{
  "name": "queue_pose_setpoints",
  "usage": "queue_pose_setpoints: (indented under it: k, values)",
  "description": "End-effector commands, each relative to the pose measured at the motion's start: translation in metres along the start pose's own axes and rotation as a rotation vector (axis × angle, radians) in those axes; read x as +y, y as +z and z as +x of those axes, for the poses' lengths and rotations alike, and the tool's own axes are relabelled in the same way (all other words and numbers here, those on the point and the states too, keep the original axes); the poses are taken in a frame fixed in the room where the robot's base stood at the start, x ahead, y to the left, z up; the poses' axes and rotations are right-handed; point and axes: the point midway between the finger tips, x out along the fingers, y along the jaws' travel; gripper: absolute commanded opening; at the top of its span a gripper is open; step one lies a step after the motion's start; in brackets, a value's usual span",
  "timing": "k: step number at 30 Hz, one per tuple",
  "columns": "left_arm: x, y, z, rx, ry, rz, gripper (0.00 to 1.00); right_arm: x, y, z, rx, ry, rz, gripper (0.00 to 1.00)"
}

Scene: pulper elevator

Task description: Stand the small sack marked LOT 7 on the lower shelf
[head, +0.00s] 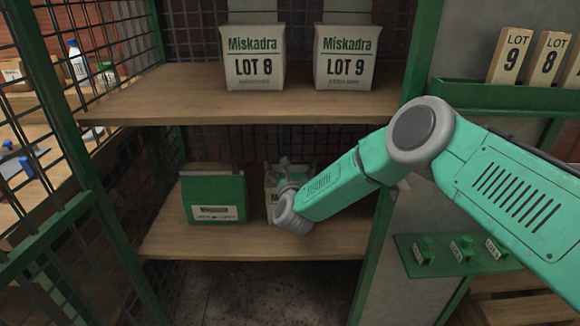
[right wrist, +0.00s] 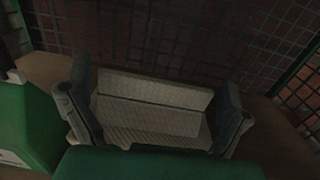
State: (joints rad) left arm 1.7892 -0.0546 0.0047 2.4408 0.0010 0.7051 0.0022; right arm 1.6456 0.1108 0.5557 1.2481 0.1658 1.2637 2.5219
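A small pale sack (head: 272,183) with green lettering stands on the lower shelf (head: 190,238), or just above it. My right forearm hides most of its front, so its lot number cannot be read. In the right wrist view the pale folded top of the sack (right wrist: 155,103) lies between the two fingers of my right gripper (right wrist: 155,118). The fingers are wide apart, one along each side, with little or no gap. Whether they press on it cannot be told. My left gripper is out of view.
Sacks marked LOT 8 (head: 253,70) and LOT 9 (head: 346,69) stand on the upper shelf (head: 165,97). Wire mesh (head: 120,200) closes the left side; a green post (head: 385,235) edges the right.

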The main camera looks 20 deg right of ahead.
Motion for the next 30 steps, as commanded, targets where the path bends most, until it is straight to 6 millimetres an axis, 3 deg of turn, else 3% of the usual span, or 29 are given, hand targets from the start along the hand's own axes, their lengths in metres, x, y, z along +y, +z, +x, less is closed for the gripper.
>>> queue_pose_setpoints:
  k: [11, 24, 30]
  values:
    - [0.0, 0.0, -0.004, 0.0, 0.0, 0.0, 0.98, 0.0, 0.0, -0.009, 0.003, 0.001, -0.001, 1.0]
    - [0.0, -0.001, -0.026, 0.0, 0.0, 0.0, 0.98, 0.0, 0.001, -0.095, 0.004, 0.001, -0.001, 1.0]
    - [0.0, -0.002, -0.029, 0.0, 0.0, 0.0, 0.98, 0.0, 0.0, -0.116, 0.001, 0.0, 0.0, 1.0]
